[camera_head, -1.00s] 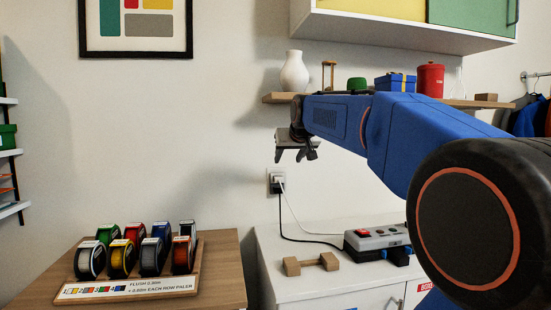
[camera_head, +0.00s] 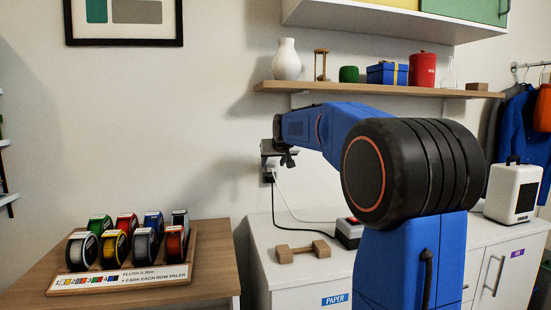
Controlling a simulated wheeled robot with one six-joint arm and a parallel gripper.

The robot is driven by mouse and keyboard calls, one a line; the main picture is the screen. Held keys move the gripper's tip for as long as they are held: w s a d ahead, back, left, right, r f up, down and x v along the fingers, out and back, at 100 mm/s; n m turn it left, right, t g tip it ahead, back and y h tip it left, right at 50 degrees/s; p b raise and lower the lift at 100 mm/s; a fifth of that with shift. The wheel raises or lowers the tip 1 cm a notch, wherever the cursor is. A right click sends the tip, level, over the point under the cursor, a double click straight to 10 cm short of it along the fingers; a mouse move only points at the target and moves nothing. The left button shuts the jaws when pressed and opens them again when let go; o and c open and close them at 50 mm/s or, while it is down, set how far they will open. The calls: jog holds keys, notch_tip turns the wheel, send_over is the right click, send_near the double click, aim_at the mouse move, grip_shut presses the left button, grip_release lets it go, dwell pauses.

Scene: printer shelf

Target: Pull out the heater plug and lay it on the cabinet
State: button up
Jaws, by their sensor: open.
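The wall outlet (camera_head: 266,173) is low on the wall behind the white cabinet (camera_head: 262,258). A white cord (camera_head: 287,207) and a black cord (camera_head: 278,209) run from it down to the cabinet top. The plugs at the outlet are small and partly hidden by my gripper, so I cannot tell which belongs to the heater. My gripper (camera_head: 287,162) is open, just above and in front of the outlet; I see nothing held in it. A white heater-like box (camera_head: 513,191) stands on the cabinet at the right.
A wooden shelf (camera_head: 375,91) with vase and boxes is above my arm. Several filament spools stand on the wooden table (camera_head: 214,270) at the left.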

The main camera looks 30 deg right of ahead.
aim_at(271, 166)
jog(key=shift+x, duration=1.75)
grip_shut()
jog(key=shift+s, duration=0.2)
jog(key=shift+s+a, duration=0.25)
jog(key=shift+s, duration=0.5)
jog(key=shift+s+a, duration=0.25)
jog(key=shift+s, duration=0.55)
